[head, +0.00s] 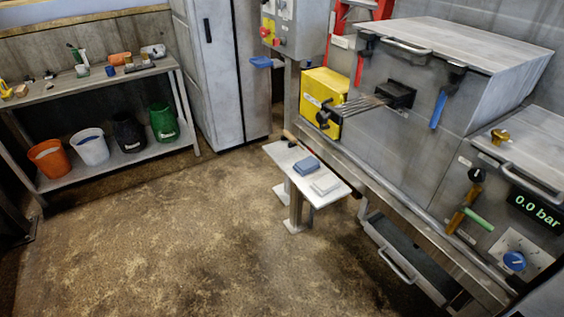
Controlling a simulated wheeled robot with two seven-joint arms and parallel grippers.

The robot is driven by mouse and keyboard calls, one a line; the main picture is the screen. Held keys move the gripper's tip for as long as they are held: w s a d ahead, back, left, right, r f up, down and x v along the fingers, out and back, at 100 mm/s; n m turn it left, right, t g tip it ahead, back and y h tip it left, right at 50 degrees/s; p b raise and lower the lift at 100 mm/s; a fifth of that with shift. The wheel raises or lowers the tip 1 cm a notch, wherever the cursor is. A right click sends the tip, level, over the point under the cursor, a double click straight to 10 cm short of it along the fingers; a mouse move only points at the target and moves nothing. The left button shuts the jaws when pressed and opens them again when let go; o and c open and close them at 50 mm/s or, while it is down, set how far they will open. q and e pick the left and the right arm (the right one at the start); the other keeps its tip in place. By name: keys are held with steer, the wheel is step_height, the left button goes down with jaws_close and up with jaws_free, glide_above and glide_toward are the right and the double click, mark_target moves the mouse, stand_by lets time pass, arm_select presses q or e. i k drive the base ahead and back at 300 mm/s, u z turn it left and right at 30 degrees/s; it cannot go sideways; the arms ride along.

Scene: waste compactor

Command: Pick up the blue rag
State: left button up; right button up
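A blue rag (306,166), folded into a small flat block, lies on a small white-topped stand (285,158) in front of the compactor. A whitish folded cloth or pad (326,185) lies beside it, toward the lower right. Neither of my grippers shows in the head view, so nothing is seen touching the rag.
The grey compactor (430,75) with handles and a gauge panel fills the right side. A yellow box (320,95) is on its front left. A shelf bench (100,80) holding buckets stands at left, beside a tall grey cabinet (222,75). The floor (180,240) between is clear.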

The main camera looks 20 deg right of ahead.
mark_target(307, 166)
steer(key=u, duration=0.15)
steer(key=i, duration=0.95)
steer(key=z, duration=0.4)
